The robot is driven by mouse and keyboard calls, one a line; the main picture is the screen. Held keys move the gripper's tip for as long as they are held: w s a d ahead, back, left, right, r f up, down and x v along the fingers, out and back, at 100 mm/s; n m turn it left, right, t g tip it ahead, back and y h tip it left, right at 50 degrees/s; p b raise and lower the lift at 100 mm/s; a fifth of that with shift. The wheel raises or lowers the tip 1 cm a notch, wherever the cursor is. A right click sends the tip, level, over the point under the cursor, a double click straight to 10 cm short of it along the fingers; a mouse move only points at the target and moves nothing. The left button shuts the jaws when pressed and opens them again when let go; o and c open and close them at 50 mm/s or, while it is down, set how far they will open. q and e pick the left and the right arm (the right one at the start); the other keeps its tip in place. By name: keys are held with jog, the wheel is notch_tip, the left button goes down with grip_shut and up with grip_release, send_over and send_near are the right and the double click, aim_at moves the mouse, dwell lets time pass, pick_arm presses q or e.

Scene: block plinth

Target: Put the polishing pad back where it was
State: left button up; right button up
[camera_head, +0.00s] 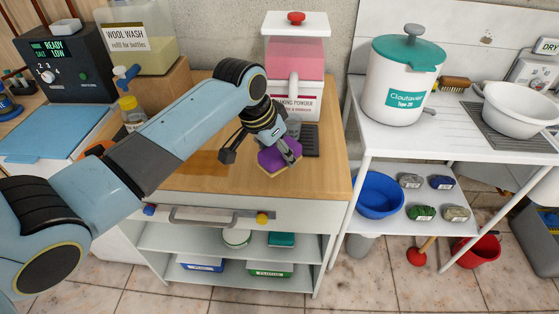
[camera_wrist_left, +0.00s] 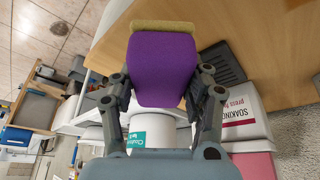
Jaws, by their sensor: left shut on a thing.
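The polishing pad (camera_head: 270,157) is purple with a yellowish layer along one edge. My left gripper (camera_head: 279,148) is shut on it, over the front part of the wooden cabinet top (camera_head: 322,180). In the left wrist view the purple face of the pad (camera_wrist_left: 162,66) fills the space between the two fingers of the left gripper (camera_wrist_left: 160,88), and its yellowish edge points away. I cannot tell whether the pad touches the wood. My right gripper is not in view.
A dark ribbed mat (camera_head: 311,141) lies just right of the pad, in front of the soaking powder dispenser (camera_head: 294,97). A wooden block (camera_head: 165,97) bears the wool wash tank (camera_head: 150,45) at the left. The front right of the cabinet top is clear.

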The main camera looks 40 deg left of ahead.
aim_at(279, 163)
pick_arm(q)
jog(key=shift+w+a+f, duration=0.4)
jog(key=shift+w+f, duration=0.05)
jog(key=shift+w, duration=0.15)
jog(key=shift+w+a+f, duration=0.15)
jog(key=shift+f, duration=0.35)
notch_tip(279, 163, down, 2)
jog(key=shift+f, duration=0.65)
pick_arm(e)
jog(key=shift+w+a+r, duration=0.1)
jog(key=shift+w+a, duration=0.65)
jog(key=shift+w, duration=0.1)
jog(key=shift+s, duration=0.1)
